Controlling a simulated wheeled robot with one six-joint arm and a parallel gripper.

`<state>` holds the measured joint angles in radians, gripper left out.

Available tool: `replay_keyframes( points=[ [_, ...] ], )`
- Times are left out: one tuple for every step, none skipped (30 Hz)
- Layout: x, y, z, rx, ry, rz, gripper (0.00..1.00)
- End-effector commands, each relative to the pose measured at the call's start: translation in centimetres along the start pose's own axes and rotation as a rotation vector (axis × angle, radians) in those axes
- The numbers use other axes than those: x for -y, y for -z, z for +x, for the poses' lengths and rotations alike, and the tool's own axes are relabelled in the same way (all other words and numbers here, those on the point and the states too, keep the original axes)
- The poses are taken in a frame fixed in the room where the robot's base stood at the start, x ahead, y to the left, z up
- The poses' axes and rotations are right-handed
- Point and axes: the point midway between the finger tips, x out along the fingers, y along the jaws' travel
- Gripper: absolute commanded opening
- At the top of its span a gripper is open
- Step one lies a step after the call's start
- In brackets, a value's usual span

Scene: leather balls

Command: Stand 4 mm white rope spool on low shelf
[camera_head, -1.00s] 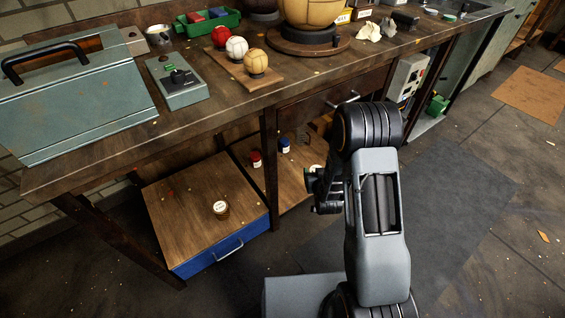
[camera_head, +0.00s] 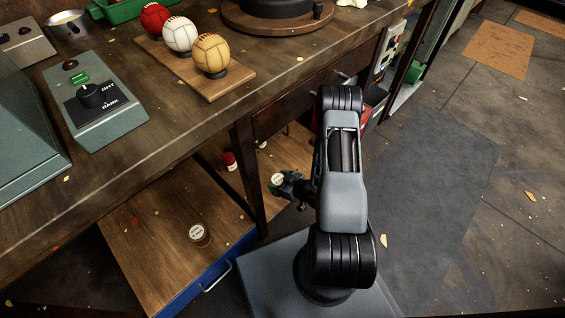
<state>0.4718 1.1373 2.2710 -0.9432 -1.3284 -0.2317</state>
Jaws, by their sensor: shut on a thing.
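My gripper (camera_head: 284,183) is small in view, low beside the bench leg and in front of the low wooden shelf (camera_head: 291,146). It is shut on a small spool (camera_head: 277,179) whose round, pale top shows. The spool's side is mostly hidden by the dark fingers, and its label is too small to read. From this angle I cannot tell whether the spool touches the shelf. A red and white spool (camera_head: 230,161) stands farther left on the shelf. Another small item (camera_head: 262,144) there is partly hidden.
A round container with a pale label (camera_head: 200,233) stands on the wood-topped blue cabinet (camera_head: 160,215) at left. The bench leg (camera_head: 247,170) rises between cabinet and shelf. The bench top (camera_head: 190,110) overhangs the shelf.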

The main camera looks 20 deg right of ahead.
Motion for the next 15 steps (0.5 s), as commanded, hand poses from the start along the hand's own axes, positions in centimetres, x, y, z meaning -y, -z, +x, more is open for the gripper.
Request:
replay_keyframes(
  points=[
    [0.1, -0.7, -0.1, -0.001, 0.011, -0.004, 0.41],
    [0.1, -0.9, -0.1, -0.001, 0.019, -0.008, 0.41],
    [0.0, -1.2, 0.0, -0.002, 0.026, -0.012, 0.41],
    [-0.2, -1.4, 0.2, -0.001, 0.030, -0.015, 0.41],
    [-0.6, -1.6, 0.5, -0.002, 0.033, -0.018, 0.41],
    [-1.2, -1.9, 1.0, -0.003, 0.035, -0.020, 0.41],
    [-1.8, -2.1, 1.4, -0.003, 0.036, -0.022, 0.41],
    [-2.4, -2.3, 1.9, -0.002, 0.038, -0.022, 0.41],
    [-3.3, -2.5, 2.5, -0.003, 0.039, -0.024, 0.41],
    [-4.0, -2.8, 3.0, -0.002, 0.039, -0.025, 0.41],
    [-4.7, -3.0, 3.5, -0.003, 0.039, -0.024, 0.41],
    [-5.5, -3.2, 4.1, -0.002, 0.040, -0.024, 0.41],
    [-6.2, -3.4, 4.6, -0.002, 0.041, -0.024, 0.41],
    [-6.8, -3.5, 5.0, -0.003, 0.040, -0.024, 0.41],
    [-7.5, -3.9, 5.6, -0.001, 0.040, -0.023, 0.41]
  ],
)
